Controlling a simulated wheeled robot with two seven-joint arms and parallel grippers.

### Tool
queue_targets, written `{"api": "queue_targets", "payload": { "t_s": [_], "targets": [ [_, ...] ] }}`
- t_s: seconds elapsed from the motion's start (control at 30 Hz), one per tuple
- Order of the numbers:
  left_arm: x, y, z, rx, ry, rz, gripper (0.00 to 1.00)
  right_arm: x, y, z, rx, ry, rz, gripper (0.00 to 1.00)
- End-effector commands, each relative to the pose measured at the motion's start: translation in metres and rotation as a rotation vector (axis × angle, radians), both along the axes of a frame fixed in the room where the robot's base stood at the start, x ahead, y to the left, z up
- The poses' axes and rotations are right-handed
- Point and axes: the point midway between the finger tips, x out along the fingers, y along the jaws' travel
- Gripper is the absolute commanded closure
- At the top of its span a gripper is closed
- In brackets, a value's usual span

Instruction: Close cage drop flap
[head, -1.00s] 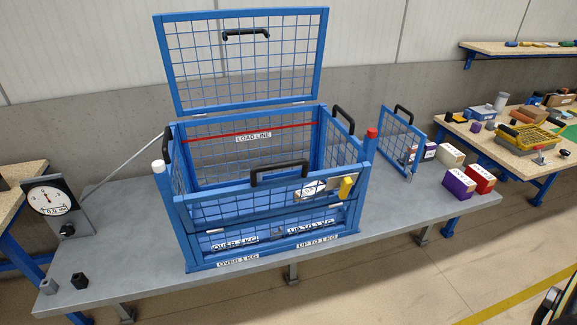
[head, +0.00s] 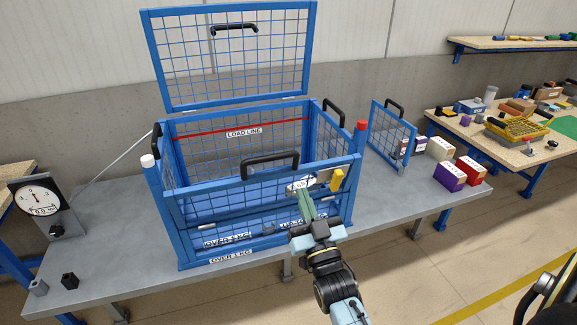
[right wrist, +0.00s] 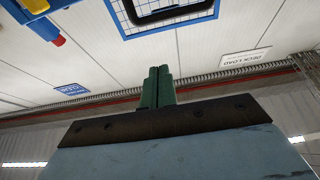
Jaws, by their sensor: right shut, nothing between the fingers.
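The blue mesh cage (head: 186,258) stands on the grey table. Its front mesh panel (head: 225,205) carries a black handle (head: 270,158) on the top rail and a yellow latch piece (head: 337,180) at the right. I cannot tell whether this panel is the drop flap, or whether it is fully up. My right gripper (head: 307,203) is in front of the panel's right half, left of and below the yellow piece; contact is unclear. Its green fingers are shut and empty, as the right wrist view (right wrist: 157,85) shows. My left gripper is not in view.
The mesh lid (head: 312,50) stands open at the back. A small mesh gate (head: 374,138) is on the right, near several boxes (head: 450,178). A dial scale (head: 40,200) stands at the left.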

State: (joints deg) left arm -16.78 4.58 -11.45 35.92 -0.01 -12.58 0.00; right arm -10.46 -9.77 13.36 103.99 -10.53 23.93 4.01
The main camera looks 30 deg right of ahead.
Motion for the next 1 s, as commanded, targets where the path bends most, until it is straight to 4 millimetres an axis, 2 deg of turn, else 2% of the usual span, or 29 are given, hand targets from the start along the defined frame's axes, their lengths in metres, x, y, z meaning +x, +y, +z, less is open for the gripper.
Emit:
{"api": "queue_targets", "payload": {
  "t_s": [0.37,0.5,0.7,1.0],
  "targets": [
    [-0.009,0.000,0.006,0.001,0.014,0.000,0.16,0.073,-0.018,0.037,-0.001,-0.001,0.001,1.00],
    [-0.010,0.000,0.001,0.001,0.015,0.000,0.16,0.091,-0.021,0.025,0.001,0.004,0.001,1.00],
    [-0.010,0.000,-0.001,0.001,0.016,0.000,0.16,0.104,-0.025,0.020,0.000,0.003,0.001,1.00],
    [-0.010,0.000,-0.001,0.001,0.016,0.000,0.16,0.106,-0.026,0.019,0.001,0.004,0.001,1.00]
  ]
}}
